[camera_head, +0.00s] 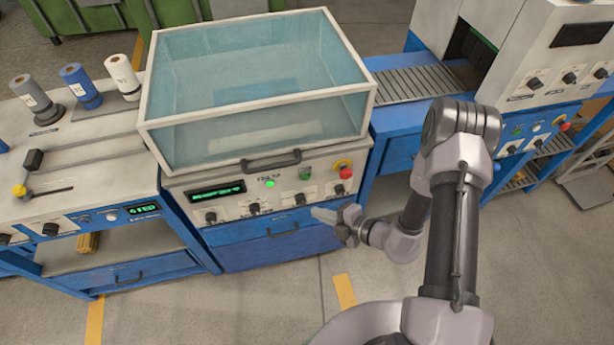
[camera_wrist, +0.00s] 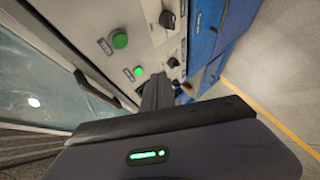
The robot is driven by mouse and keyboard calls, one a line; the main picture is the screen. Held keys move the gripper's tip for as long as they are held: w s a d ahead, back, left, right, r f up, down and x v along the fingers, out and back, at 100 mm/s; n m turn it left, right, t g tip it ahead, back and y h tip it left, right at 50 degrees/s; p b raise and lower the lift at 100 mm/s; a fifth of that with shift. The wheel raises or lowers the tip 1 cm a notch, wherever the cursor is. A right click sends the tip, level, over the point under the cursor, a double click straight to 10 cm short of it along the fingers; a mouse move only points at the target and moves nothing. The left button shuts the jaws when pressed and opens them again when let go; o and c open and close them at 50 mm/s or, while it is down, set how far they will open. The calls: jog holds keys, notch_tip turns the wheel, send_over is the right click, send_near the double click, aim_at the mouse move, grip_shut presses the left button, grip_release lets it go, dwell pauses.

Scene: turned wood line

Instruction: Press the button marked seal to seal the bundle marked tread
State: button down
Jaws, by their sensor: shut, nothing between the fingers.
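The control panel of the clear-lidded machine (camera_head: 230,195) carries a green button (camera_head: 305,173), which also shows in the wrist view (camera_wrist: 120,40). A lit green light or button (camera_head: 269,184) sits left of it and is seen in the wrist view too (camera_wrist: 138,71). Their labels are too small to read, so I cannot tell which is marked seal. My gripper (camera_head: 318,212) is shut and empty, in front of the panel's lower part; its fingers (camera_wrist: 155,92) point toward the panel in the wrist view. I cannot make out a bundle marked tread under the clear lid (camera_head: 250,75).
A red knob on yellow (camera_head: 344,170) sits at the panel's right end, with black knobs along the bottom. A dark handle (camera_head: 271,162) juts out above the panel. A roller conveyor (camera_head: 415,82) lies to the right. Several rolls stand at left. The floor in front is clear.

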jog(key=w+a+b, duration=0.1)
jog(key=w+a, duration=0.1)
jog(key=w, duration=0.6)
jog(key=shift+w+a, duration=0.2)
jog(key=shift+w, duration=0.05)
dwell(1.8)
jog(key=shift+w+a, duration=0.1)
jog(key=shift+w, duration=0.3)
jog(key=shift+w+a, duration=0.1)
jog(key=shift+w, duration=0.25)
dwell(0.4)
jog(key=shift+s, duration=0.1)
jog(key=shift+s+d, duration=0.2)
jog(key=shift+s, duration=0.5)
jog(key=shift+s+d+p, duration=0.2)
jog(key=shift+s+d, duration=0.05)
jog(key=shift+s, duration=0.55)
jog(key=shift+s+d+p, duration=0.2)
jog(key=shift+s+p, duration=0.05)
jog(key=shift+s, duration=0.55)
jog(key=shift+s+d+p, duration=0.2)
jog(key=shift+s+d, duration=0.05)
jog(key=shift+s, duration=0.55)
